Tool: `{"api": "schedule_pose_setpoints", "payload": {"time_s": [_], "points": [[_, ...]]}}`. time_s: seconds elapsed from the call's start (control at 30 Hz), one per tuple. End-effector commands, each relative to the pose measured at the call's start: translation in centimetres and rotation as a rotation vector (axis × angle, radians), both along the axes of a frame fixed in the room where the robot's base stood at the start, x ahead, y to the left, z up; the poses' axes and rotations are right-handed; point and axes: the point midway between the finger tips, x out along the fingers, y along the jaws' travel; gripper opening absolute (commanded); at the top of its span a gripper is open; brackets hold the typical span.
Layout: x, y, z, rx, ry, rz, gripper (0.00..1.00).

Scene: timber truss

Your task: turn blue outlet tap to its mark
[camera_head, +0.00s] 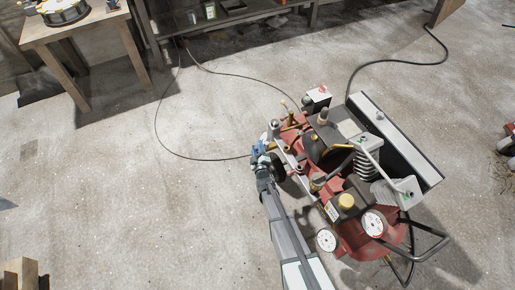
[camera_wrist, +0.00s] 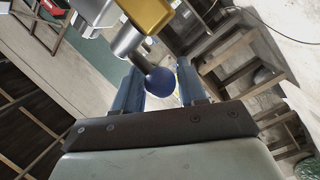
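The tap has a round blue knob (camera_wrist: 161,80) on a silver stem, joined to a brass-coloured body (camera_wrist: 147,14) at the top of the wrist view. My gripper (camera_wrist: 160,84) has its two blue fingers on either side of the knob. Whether both fingers press on it is unclear. In the camera_head view my gripper (camera_head: 260,150) is at the left end of the red compressor (camera_head: 345,180), where it hides most of the tap. I cannot make out the mark in either view.
Gauges (camera_head: 374,223), a brass cap (camera_head: 346,201) and a bent handle sit on the compressor right of my arm. A thin black cable (camera_head: 157,118) loops over the floor on the left. A wooden table (camera_head: 75,28) stands upper left.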

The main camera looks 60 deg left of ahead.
Motion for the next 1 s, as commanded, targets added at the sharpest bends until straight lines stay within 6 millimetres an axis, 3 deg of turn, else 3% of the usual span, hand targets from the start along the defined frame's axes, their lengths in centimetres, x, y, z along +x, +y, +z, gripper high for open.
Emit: {"api": "schedule_pose_setpoints", "payload": {"time_s": [0.37,1.0], "points": [[0.00,-0.01,0.00,0.000,0.001,0.000,0.04],[0.30,-0.86,0.17,0.008,-0.001,0.180,0.04]]}}
